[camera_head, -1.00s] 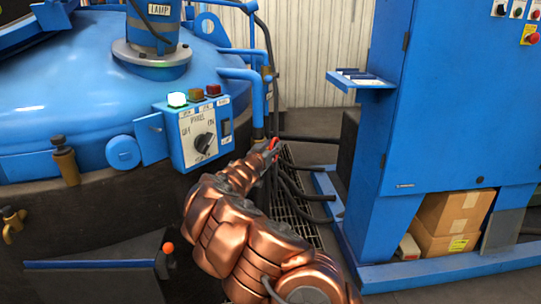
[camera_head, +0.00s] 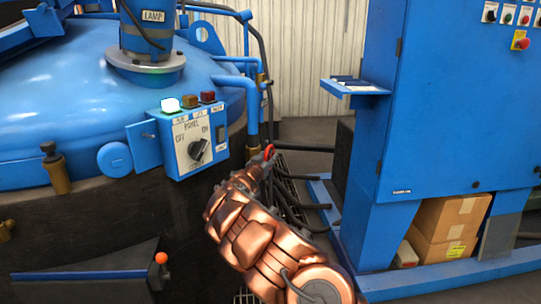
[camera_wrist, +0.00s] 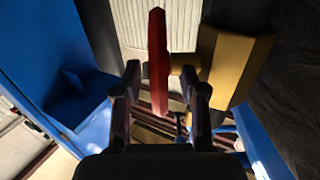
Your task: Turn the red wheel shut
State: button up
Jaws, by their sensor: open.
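The red wheel (camera_wrist: 158,62) shows nearly edge-on in the wrist view, as a thin upright red plate. A short stem joins it to a brass valve body (camera_wrist: 234,62) on its right. My gripper (camera_wrist: 162,82) is open, with one finger on each side of the wheel's lower part. Gaps show between the fingers and the wheel, so it is not gripped. In the head view a small part of the red wheel (camera_head: 268,152) shows just beyond my gripper (camera_head: 258,166), right of the blue furnace. My wrist and the furnace side hide the rest.
A blue switch panel (camera_head: 195,140) with lamps and a knob stands left of my gripper. A blue pipe (camera_head: 252,110) runs down just behind. Black hoses (camera_head: 288,200) lie over a floor grating. A blue cabinet (camera_head: 440,110) with a small shelf (camera_head: 354,87) stands at right.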

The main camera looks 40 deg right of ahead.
aim_at(271, 154)
jog(key=shift+x, duration=1)
jog(key=shift+w+d, duration=0.25)
jog(key=shift+d, duration=0.35)
grip_shut()
